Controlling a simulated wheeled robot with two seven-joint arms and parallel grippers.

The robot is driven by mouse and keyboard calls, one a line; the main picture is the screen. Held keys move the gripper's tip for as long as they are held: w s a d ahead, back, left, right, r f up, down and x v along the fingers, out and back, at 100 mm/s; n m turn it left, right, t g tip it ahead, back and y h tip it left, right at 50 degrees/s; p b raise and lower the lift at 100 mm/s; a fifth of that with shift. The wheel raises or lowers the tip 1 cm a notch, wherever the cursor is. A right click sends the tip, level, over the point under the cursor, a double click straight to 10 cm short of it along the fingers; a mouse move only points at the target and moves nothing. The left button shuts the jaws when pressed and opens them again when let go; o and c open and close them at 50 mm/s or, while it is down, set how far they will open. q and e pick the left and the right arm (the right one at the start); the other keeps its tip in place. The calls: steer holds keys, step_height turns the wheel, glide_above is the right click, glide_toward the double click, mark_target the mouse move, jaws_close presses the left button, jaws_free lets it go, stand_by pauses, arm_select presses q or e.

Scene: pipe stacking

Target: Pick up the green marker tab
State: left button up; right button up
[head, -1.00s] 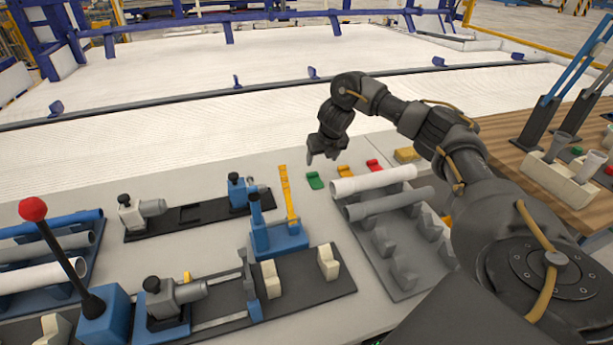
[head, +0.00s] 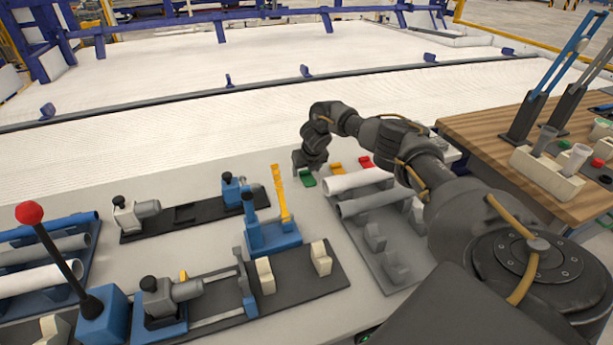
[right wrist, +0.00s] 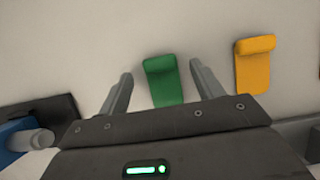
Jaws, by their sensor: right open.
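The green marker tab (head: 307,181) lies on the grey table at its far side, left of the yellow and red tabs. My right gripper (head: 304,172) is right above it and partly hides it in the head view. In the right wrist view the green tab (right wrist: 162,80) lies between the two open fingers (right wrist: 160,84), with a gap on each side. Its near end is hidden behind the gripper body. My left gripper is in neither view.
A yellow tab (right wrist: 254,62) lies just right of the right finger. A red tab (head: 366,162) lies further right. White and grey pipes (head: 357,181) rest on a grey rack near my right arm. Clamp fixtures (head: 272,236) stand to the left.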

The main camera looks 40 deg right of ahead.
mark_target(308, 184)
steer(key=shift+w+d+f, duration=0.1)
steer(key=shift+w+f, duration=0.05)
steer(key=shift+f, duration=0.3)
steer(key=c, duration=1)
steer(key=shift+c, duration=0.2)
steer(key=shift+r, duration=0.5)
step_height(308, 184, up, 2)
steer(key=shift+r, duration=0.2)
steer(key=s+a+r+p, duration=0.2)
steer(key=s+a+r, duration=0.5)
steer(key=s+r, duration=0.2)
steer(key=shift+s+a+r, duration=0.3)
steer(key=shift+s+a, duration=0.05)
steer(key=shift+s, duration=1)
